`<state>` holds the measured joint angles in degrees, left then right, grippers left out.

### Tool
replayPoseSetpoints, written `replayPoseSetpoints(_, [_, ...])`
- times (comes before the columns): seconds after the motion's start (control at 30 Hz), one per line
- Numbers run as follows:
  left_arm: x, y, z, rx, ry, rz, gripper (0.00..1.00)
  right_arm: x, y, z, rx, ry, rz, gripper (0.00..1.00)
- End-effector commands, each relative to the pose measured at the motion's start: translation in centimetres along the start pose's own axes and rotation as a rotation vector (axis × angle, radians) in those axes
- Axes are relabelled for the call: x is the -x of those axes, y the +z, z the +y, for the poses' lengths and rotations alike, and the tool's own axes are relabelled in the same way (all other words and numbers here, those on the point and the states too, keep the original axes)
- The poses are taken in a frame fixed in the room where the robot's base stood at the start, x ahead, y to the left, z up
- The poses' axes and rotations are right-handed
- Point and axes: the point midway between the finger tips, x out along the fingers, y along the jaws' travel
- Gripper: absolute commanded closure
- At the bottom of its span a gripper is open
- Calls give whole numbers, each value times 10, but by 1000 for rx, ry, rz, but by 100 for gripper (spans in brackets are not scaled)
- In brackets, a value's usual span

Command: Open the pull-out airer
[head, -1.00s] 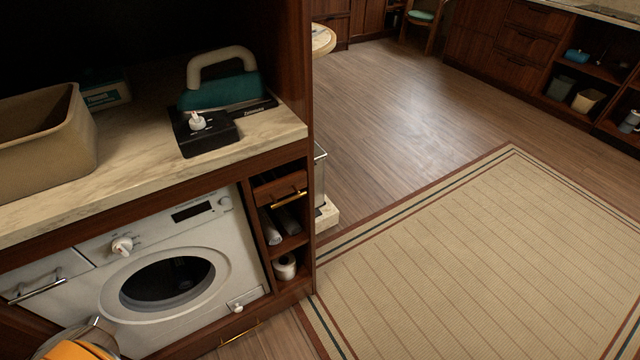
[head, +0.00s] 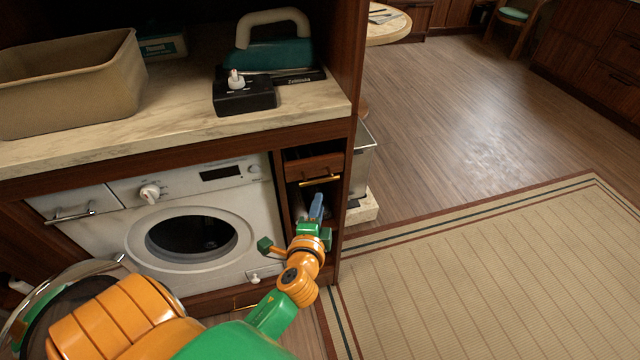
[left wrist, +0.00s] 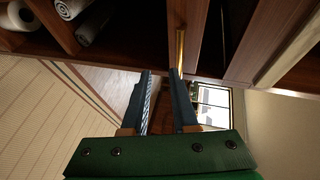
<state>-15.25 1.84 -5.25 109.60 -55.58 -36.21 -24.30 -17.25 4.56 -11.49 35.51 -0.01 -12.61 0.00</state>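The pull-out airer's wooden front (head: 314,166) is in the narrow bay right of the washing machine, just under the counter. It looks shut. Its brass handle (head: 320,181) runs across the bottom of the front. In the left wrist view the handle (left wrist: 180,45) stands upright, beyond the right fingertip. My left gripper (head: 317,203) is just below and in front of the handle. In the left wrist view the gripper (left wrist: 159,78) has its two dark fingers apart with nothing between them. Whether the right finger touches the handle I cannot tell. My right gripper is not in view.
The washing machine (head: 190,225) is left of the bay. Rolled items (left wrist: 95,22) lie in the open shelf below the airer. A tan bin (head: 75,85) and an iron (head: 268,52) stand on the counter. The rug (head: 480,270) on the right is clear.

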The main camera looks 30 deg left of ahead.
Motion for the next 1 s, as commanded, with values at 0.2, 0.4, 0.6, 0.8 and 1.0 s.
replayPoseSetpoints(0.2, [-20, 4, -30, -26, -76, -22, 73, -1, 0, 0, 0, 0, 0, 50])
replayPoseSetpoints(0.4, [-57, 4, -30, -24, -72, -21, 73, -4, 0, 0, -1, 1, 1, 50])
replayPoseSetpoints(0.6, [-68, 4, -31, -23, -71, -20, 73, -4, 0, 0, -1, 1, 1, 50])
replayPoseSetpoints(0.8, [-68, 4, -31, -22, -70, -19, 89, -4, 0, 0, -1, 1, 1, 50])
replayPoseSetpoints(1.0, [-68, 4, -31, -22, -70, -19, 100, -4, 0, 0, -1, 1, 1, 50])
